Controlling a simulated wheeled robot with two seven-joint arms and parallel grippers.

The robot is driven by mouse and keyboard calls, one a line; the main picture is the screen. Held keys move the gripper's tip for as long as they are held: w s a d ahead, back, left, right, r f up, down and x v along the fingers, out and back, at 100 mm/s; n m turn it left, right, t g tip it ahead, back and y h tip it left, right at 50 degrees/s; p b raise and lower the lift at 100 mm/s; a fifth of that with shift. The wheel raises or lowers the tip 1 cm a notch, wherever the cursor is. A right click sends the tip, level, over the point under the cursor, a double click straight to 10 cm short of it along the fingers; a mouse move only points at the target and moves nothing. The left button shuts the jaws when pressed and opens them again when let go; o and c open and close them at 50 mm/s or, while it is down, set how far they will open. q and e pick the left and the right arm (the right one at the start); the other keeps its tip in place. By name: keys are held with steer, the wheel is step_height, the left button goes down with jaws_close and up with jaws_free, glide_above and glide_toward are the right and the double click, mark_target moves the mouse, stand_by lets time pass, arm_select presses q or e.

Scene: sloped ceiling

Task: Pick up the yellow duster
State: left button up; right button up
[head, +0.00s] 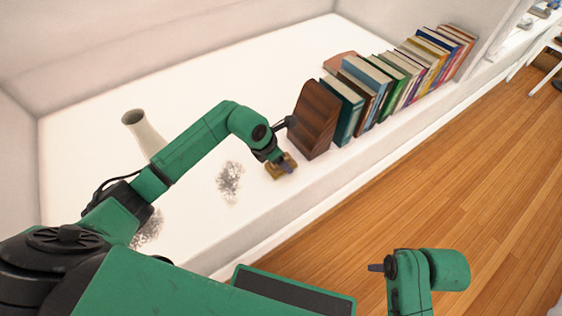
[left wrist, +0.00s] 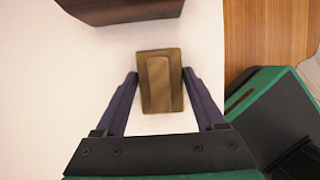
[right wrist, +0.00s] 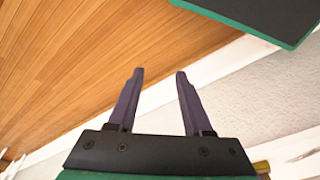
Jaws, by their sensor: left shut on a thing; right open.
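The yellow duster (head: 270,173) is a small brownish-yellow block on the white ledge, in front of the wooden bookend. In the left wrist view the duster (left wrist: 160,80) lies between the fingers, with a raised grip along its middle. My left gripper (head: 284,163) is shut on the duster, with the fingers at its two long sides. I cannot tell whether the duster is clear of the ledge. My right gripper (right wrist: 157,75) is open and empty, away from the ledge above the wooden floor; it also shows in the head view (head: 376,267).
A dark wooden bookend (head: 315,118) stands just behind the duster, with a row of books (head: 400,75) beyond it. A pale vase (head: 143,133) stands at the left behind my left arm. Grey smudges (head: 230,180) mark the white ledge (head: 200,215). The wooden floor (head: 440,190) is clear.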

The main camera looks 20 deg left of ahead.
arm_select(q)
steer(key=shift+r, duration=0.35)
step_height(320, 180, up, 19)
steer(key=p, duration=0.4)
steer(key=shift+r, duration=0.2)
arm_select(e)
step_height(320, 180, down, 10)
steer(key=d, duration=0.1)
steer(key=shift+s+d+f, duration=0.1)
